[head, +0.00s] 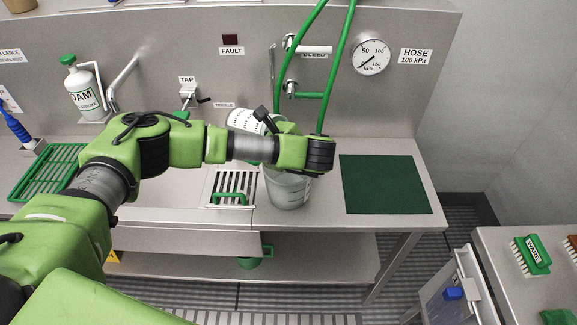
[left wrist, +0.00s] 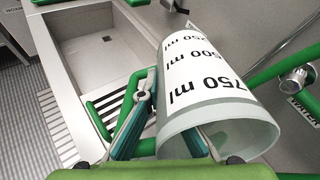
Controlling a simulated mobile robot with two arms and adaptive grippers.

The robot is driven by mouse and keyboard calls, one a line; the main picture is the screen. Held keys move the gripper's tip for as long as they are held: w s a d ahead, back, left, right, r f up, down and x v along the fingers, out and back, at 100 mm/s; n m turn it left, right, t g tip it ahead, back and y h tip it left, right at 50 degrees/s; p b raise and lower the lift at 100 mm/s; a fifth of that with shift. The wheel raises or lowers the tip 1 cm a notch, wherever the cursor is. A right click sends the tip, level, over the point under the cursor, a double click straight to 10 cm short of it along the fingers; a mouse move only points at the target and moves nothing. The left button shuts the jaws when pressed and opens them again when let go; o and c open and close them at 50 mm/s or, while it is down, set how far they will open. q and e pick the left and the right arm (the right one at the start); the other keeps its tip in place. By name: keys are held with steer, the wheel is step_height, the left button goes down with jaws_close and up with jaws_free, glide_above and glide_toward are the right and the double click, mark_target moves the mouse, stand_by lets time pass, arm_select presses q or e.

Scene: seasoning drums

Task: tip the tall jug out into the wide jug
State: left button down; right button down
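The tall jug (head: 243,121) is pale with black markings and lies strongly tilted in the head view, partly hidden by my left gripper (head: 264,124). In the left wrist view the tall jug (left wrist: 192,75) shows its 750 ml and 500 ml marks, with its open mouth toward the camera. My left gripper's fingers close around its side there; the exact contact is partly hidden. The wide jug (head: 289,190) is clear and stands upright on the counter below my left wrist, its top hidden by the arm. I cannot see liquid flowing. My right gripper is not in view.
A slatted drain grate (head: 234,184) is left of the wide jug, and a dark green mat (head: 384,184) lies clear to its right. Green hoses (head: 342,75) hang close behind. A foam bottle (head: 83,92) and green rack (head: 48,172) are at the left.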

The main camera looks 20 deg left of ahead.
arm_select(q)
steer(key=g+h+b, duration=0.1)
steer(key=b, duration=0.2)
steer(key=f+h+b, duration=0.1)
steer(key=h+b, duration=0.1)
steer(key=shift+d+f+g+h+b, duration=0.2)
steer(key=shift+g+h+b, duration=0.1)
steer(key=shift+g+b, duration=0.1)
steer(key=shift+s+r+h+p, duration=0.1)
steer(key=shift+r+h+p, duration=0.4)
steer(key=shift+p, duration=0.7)
steer(key=shift+w+a+f+n+g+h+b, duration=0.2)
steer(key=shift+f+g+h, duration=0.55)
steer(key=shift+h, duration=0.6)
steer(key=shift+w+a+f+n+g+h+b, duration=0.1)
steer(key=shift+a+f+g+h+b, duration=0.4)
steer(key=shift+h, duration=0.9)
steer(key=shift+w+a+f+n+g+h+b, duration=0.1)
steer(key=shift+f+g+h, duration=0.8)
steer(key=shift+h, duration=0.45)
steer(key=shift+r, duration=0.1)
steer(key=shift+r, duration=0.1)
